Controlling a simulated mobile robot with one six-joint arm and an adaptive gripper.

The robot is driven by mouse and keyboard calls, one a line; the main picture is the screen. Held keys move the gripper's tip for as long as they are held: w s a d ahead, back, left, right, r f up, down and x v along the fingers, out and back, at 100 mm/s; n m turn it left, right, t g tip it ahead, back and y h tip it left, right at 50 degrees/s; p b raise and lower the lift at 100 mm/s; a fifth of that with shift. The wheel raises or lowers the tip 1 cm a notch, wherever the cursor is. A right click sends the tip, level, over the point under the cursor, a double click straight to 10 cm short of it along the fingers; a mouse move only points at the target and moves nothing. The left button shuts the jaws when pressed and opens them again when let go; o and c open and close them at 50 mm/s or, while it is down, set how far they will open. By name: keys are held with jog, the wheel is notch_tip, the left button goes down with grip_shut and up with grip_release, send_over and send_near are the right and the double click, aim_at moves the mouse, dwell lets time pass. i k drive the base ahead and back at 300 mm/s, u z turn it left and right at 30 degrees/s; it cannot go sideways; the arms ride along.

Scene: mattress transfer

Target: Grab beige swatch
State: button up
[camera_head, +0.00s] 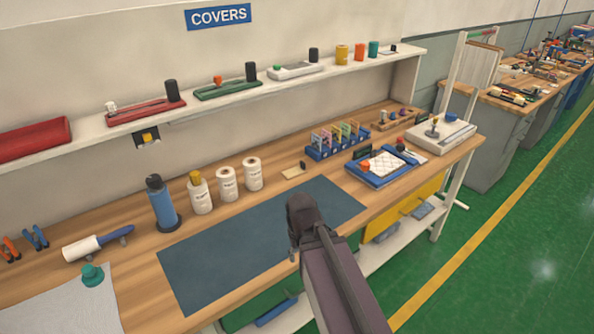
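A small flat beige piece (291,174), which looks like the beige swatch, lies on the wooden bench behind the dark blue mat. A small dark item sits at its right end. My arm reaches in from the bottom, and its dark end (301,214) is over the mat, nearer to the camera than the beige piece. The fingers cannot be made out, and no held thing shows. The arm end appears apart from the beige piece.
White rolls (253,174) and bottles stand left of the beige piece. A blue rack (338,141) with coloured pieces and a blue-framed tray (382,168) stand to its right. A shelf (220,97) runs above. The mat (215,255) is otherwise clear.

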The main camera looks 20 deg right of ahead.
aim_at(292, 173)
jog(key=u, duration=0.05)
jog(key=i, duration=0.9)
jog(key=z, duration=0.05)
